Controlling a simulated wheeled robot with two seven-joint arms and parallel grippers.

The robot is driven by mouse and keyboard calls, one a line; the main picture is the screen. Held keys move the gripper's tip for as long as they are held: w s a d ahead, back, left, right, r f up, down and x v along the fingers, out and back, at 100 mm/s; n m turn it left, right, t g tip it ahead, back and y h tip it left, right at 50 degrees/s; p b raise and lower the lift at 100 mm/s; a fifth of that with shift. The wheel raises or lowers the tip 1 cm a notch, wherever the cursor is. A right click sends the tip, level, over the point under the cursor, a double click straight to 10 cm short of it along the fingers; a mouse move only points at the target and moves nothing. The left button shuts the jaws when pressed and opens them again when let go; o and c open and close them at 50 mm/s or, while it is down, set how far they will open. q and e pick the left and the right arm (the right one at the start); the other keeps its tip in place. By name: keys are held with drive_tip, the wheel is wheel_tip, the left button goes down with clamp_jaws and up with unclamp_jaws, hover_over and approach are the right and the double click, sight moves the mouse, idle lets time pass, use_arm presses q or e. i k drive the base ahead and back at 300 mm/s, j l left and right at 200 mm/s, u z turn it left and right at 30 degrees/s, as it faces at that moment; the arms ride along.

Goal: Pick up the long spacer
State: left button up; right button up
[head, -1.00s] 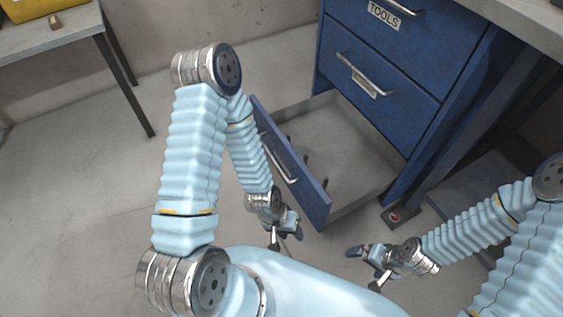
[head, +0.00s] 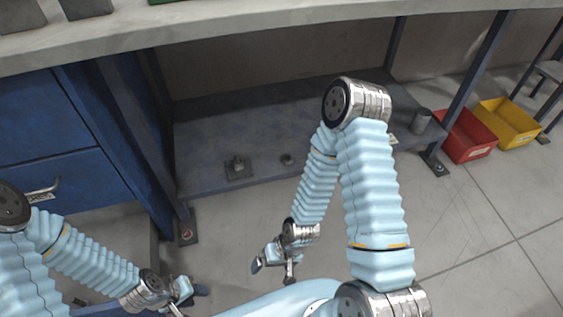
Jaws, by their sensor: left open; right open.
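I cannot identify a long spacer for certain. A grey upright cylinder (head: 422,120) stands at the right end of the low shelf under the bench. A small metal part on a square base (head: 239,170) and a small dark round part (head: 287,160) sit further left on that shelf. My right gripper (head: 273,266) is open and empty, in front of the shelf and apart from these parts. My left gripper (head: 188,297) is open with nothing seen in it, at the lower left near the drawer unit.
The low shelf (head: 205,140) runs under the grey workbench (head: 250,25). A blue drawer unit (head: 60,190) stands at left. A red bin (head: 468,137) and a yellow bin (head: 509,122) are on the floor at right. Open floor (head: 480,230) lies right of my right arm.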

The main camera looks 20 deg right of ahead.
sight(239, 167)
drive_tip(key=z, duration=0.35)
drive_tip(key=i+l, duration=0.15)
drive_tip(key=l, duration=0.2)
drive_tip(key=i+l+u, duration=0.1)
drive_tip(key=l, duration=0.25)
drive_tip(key=i+l, duration=0.2)
drive_tip(key=l, duration=0.15)
drive_tip(key=i+l+u, duration=0.1)
drive_tip(key=l, duration=0.25)
drive_tip(key=i+l, duration=0.15)
drive_tip(key=l, duration=0.2)
drive_tip(key=i+l+u, duration=0.1)
drive_tip(key=l, duration=0.25)
